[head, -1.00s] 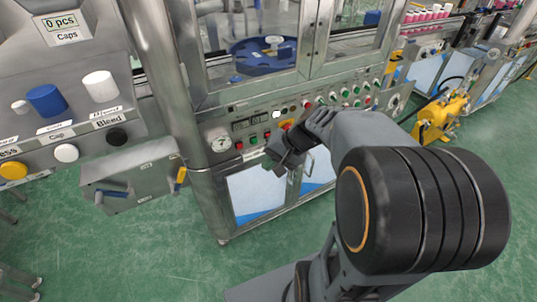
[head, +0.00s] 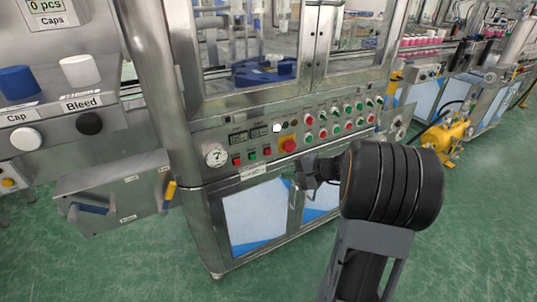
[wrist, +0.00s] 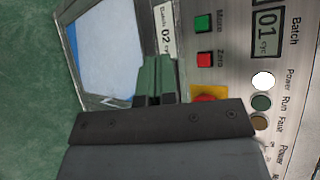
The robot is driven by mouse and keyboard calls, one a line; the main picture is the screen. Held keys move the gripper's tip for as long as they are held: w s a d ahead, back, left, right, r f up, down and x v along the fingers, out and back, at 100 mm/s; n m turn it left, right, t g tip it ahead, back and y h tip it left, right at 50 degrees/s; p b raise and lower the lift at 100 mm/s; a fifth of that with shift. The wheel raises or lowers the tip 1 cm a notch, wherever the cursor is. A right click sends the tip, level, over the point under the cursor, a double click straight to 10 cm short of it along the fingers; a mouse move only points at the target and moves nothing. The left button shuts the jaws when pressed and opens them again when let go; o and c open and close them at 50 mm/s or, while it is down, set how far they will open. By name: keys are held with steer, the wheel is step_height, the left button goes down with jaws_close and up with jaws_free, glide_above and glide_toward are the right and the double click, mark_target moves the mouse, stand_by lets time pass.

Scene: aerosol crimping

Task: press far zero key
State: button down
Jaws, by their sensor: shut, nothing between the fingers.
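A red square key labelled Zero (wrist: 205,60) is on the grey control panel in the wrist view, beside a green Mode key (wrist: 203,23) and below the Batch display (wrist: 266,32). In the head view this red key (head: 267,151) sits just left of the red emergency stop (head: 289,145). Another red key (head: 237,160) is farther left; its label is unreadable. My gripper (head: 297,184) is shut and empty in front of the machine, below the key row. Its fingertips (wrist: 155,64) show near the white 02 label, apart from the Zero key in the picture.
The emergency stop (wrist: 208,95) is partly hidden behind my gripper in the wrist view. Rows of green and red buttons (head: 335,116) lie right of it. A pressure gauge (head: 215,155) is at the panel's left end.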

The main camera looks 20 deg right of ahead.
steer(key=w+a, duration=0.1)
steer(key=w, duration=0.7)
steer(key=shift+w+p, duration=0.3)
steer(key=shift+p, duration=0.15)
steer(key=shift+w, duration=0.15)
stand_by(1.8)
steer(key=shift+w, duration=0.3)
steer(key=shift+w+a, duration=0.1)
steer(key=shift+w, duration=0.25)
stand_by(0.7)
steer(key=shift+s, duration=0.1)
steer(key=shift+s+b, duration=0.5)
steer(key=shift+s, duration=0.2)
steer(key=shift+s+d+b, duration=0.2)
steer(key=shift+s+b, duration=0.15)
steer(key=shift+s, duration=0.9)
steer(key=shift+s+d+b, duration=0.2)
steer(key=shift+s+b, duration=0.1)
steer(key=shift+s, duration=0.95)
